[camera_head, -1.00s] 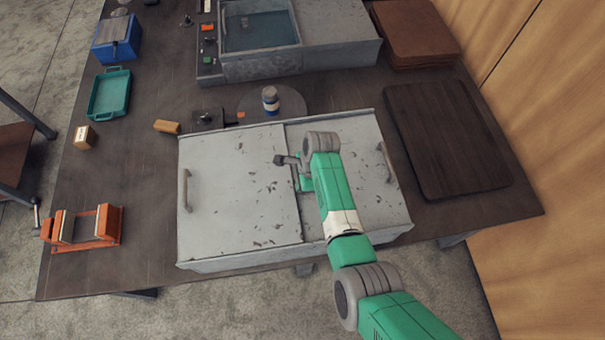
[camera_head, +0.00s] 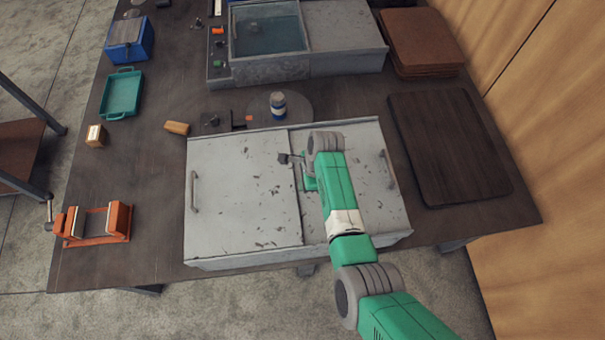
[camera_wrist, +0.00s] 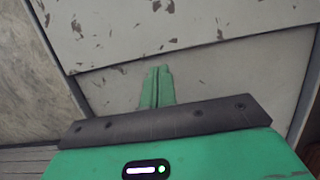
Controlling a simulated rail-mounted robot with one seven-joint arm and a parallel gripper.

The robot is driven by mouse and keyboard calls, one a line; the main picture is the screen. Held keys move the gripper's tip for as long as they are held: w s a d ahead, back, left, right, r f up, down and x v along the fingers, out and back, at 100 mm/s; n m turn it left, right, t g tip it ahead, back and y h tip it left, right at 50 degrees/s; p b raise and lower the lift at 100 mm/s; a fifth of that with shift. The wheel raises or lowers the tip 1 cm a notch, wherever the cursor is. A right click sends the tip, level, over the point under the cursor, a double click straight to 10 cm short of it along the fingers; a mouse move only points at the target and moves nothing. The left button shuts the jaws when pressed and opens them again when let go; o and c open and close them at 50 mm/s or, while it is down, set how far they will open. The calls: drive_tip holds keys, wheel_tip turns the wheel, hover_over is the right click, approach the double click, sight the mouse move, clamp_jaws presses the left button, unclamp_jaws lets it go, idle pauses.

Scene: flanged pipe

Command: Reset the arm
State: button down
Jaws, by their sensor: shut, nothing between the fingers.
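My gripper (camera_wrist: 157,87) shows in the wrist view with its two green fingers together and nothing between them. It hangs over the grey metal cabinet with two sliding panels (camera_head: 243,190); the wrist view shows the chipped, worn panel surface (camera_wrist: 190,22) beyond the fingers. In the head view my green arm reaches from the lower right over the right panel, and the gripper (camera_head: 310,184) is partly hidden by the wrist. I cannot tell the exact gap between the fingertips and the cabinet.
An orange vise (camera_head: 98,223), a teal tray (camera_head: 122,94) and a blue box (camera_head: 128,40) stand at left. A blue-and-white jar (camera_head: 278,104) stands behind the cabinet. A dark board (camera_head: 450,148) lies at right. A glass-fronted unit (camera_head: 268,35) stands at the back.

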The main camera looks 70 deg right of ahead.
drive_tip(key=p+v, duration=0.4)
drive_tip(key=v, duration=0.2)
drive_tip(key=shift+s, duration=0.2)
drive_tip(key=shift+d, duration=0.1)
drive_tip(key=shift+r, duration=0.1)
